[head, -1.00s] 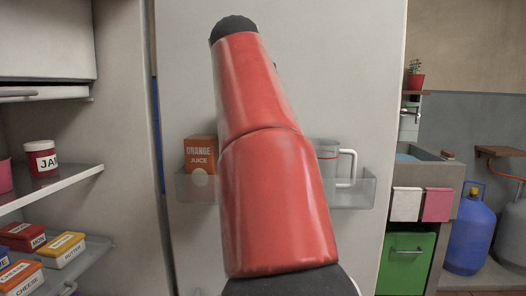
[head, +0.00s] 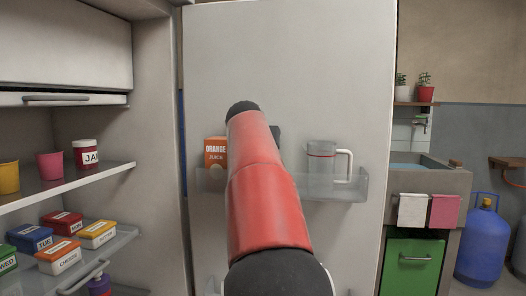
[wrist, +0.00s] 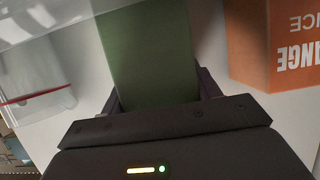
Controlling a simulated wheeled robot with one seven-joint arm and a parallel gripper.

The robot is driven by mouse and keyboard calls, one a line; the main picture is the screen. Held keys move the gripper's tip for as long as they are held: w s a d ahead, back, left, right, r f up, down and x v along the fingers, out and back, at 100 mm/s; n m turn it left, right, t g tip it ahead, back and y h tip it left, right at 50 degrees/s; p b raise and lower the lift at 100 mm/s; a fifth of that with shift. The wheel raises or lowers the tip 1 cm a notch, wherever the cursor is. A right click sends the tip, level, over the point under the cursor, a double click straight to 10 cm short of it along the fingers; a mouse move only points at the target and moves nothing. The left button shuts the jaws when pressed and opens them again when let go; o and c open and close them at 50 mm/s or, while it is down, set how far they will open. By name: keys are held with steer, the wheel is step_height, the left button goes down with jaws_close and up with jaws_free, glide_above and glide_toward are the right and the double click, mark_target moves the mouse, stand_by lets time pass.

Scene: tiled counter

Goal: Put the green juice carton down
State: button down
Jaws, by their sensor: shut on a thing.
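The green juice carton (wrist: 147,55) is in the wrist view, upper middle, between the two fingers of my gripper (wrist: 160,92). My gripper is shut on it. In the head view my red arm hides the carton and nearly all of the gripper. In the wrist view the carton is beside the orange juice carton (wrist: 283,45), with a gap between them. I cannot tell whether the green carton's base touches the door shelf (head: 340,188).
The orange juice carton also shows in the head view (head: 215,155), left of my arm on the door shelf. Fridge shelves at left hold a jam jar (head: 86,155), cups and several labelled boxes.

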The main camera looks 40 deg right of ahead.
steer(key=shift+c, duration=1.9)
jaws_free()
steer(key=shift+r, duration=0.15)
steer(key=b+v, duration=0.2)
steer(key=v, duration=1)
steer(key=s+a+f+n+g+y, duration=0.1)
steer(key=s+a+f+n+y, duration=0.2)
steer(key=s+a+f, duration=0.4)
steer(key=s+a+f+n+g+y, duration=0.1)
steer(key=s+a+f+n+y, duration=0.2)
steer(key=f, duration=1.6)
steer(key=s+a+f+n+g+y, duration=0.1)
steer(key=s+a+f+n+y, duration=0.2)
steer(key=s+a+f, duration=0.7)
steer(key=a+f+y, duration=0.1)
steer(key=a+f, duration=0.2)
steer(key=a, duration=0.3)
steer(key=shift+s+n+g, duration=0.3)
steer(key=shift+s, duration=0.1)
steer(key=shift+f, duration=0.1)
